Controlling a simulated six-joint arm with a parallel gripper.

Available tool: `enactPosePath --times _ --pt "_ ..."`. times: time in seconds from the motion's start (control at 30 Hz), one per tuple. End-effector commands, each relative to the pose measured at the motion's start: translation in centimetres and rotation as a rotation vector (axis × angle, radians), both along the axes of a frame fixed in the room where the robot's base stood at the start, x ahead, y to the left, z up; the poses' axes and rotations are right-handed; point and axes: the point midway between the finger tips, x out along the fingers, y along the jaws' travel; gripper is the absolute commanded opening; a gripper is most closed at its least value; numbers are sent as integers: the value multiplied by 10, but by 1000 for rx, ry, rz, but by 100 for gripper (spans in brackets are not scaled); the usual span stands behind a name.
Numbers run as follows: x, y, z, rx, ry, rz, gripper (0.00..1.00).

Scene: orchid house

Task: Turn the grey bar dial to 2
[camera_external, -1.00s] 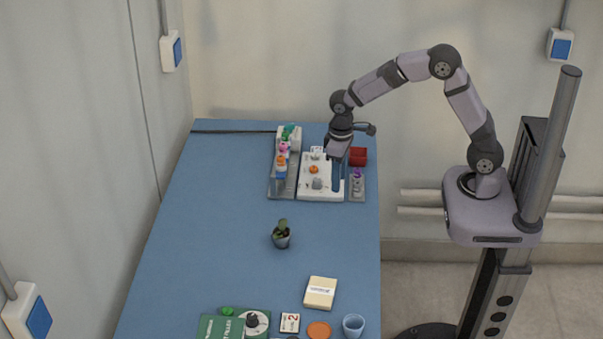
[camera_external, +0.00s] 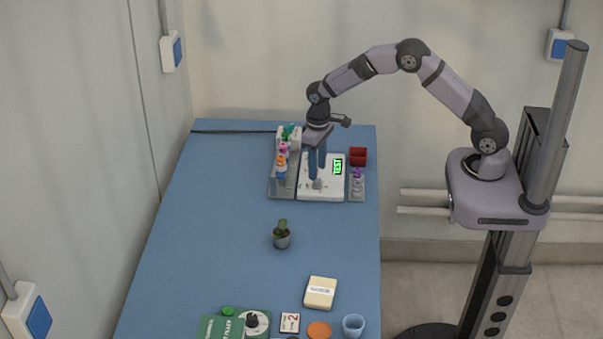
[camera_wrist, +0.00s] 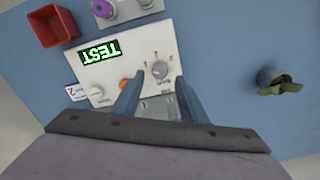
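The grey bar dial (camera_wrist: 161,70) stands on a white panel (camera_wrist: 187,85) with small printed marks around it, too small to read surely. In the external view the dial (camera_external: 317,184) is near the panel's front. My gripper (camera_wrist: 157,74) points down at the panel with its two blue fingers apart. In the wrist view the dial shows between the fingertips; whether they touch it I cannot tell. My gripper (camera_external: 317,175) hides part of the panel in the external view. A green display (camera_wrist: 100,53) on the panel reads TEST.
An orange knob (camera_wrist: 125,84) and a pale knob (camera_wrist: 98,92) share the panel. A red box (camera_external: 357,156) stands behind right. A potted plant (camera_external: 282,238) stands in front.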

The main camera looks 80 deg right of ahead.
Motion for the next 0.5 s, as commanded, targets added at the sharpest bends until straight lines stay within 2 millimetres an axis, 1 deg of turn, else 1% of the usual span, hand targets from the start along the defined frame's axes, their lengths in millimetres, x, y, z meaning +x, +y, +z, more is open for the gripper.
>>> enactPosePath --times 0.1,0.23,0.4,0.5 --pt "-1 1 -14 1 3 0 39" --pt "0 0 -27 0 1 0 39" --pt "0 0 -36 0 -1 0 39" --pt "0 0 -38 0 -1 0 39"
